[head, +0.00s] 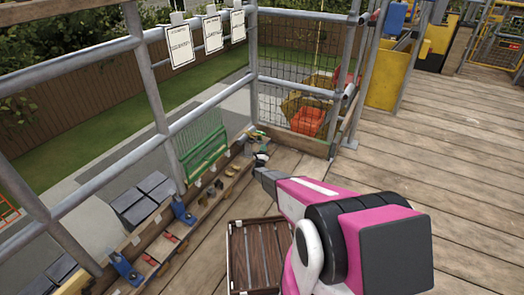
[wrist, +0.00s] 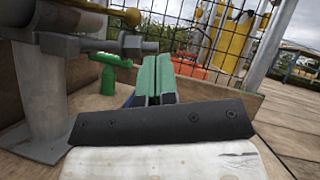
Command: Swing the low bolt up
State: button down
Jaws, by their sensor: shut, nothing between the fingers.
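A grey bolt (wrist: 98,45) with a dark nut (wrist: 131,46) near its end shows at the upper left of the wrist view. It lies roughly level, pointing right, beside a grey metal post (wrist: 38,90) with a flat foot. My gripper (wrist: 155,62) has green fingers, pressed together and empty. Its tips are just right of and below the nut; I cannot tell whether they touch it. In the head view my gripper (head: 258,165) is low near the corner of the railing. The bolt is too small to make out there.
A green handle-like object (wrist: 108,78) sits under the bolt. Mesh (head: 295,105) closes the corner. A wooden crate (head: 258,250) stands on the deck beside my arm. A ledge (head: 200,205) with several small parts runs along the railing. The deck at right (head: 450,180) is clear.

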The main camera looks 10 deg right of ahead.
jog(key=shift+r, duration=0.15)
jog(key=shift+r+n+y, duration=0.2)
jog(key=shift+n+y, duration=0.2)
jog(key=shift+n, duration=0.3)
jog(key=shift+r+n, duration=0.2)
jog(key=shift+n, duration=0.2)
jog(key=shift+w+a+r+n+g+y, duration=0.8)
jog(key=shift+r+n+y, duration=0.6)
jog(key=shift+n, duration=1.25)
jog(key=shift+w+a+r+n+g+y, duration=0.55)
jog(key=shift+a+r+n+g+y, duration=0.8)
jog(key=shift+n, duration=1.25)
jog(key=shift+w+a+r+n+g+y, duration=0.45)
jog(key=shift+w+a+r+n+y, duration=0.45)
jog(key=shift+r+n, duration=1.3)
jog(key=shift+s+d+f+n, duration=0.2)
jog(key=shift+d+f+n, duration=0.05)
jog(key=shift+f+n, duration=0.2)
jog(key=shift+s, duration=0.1)
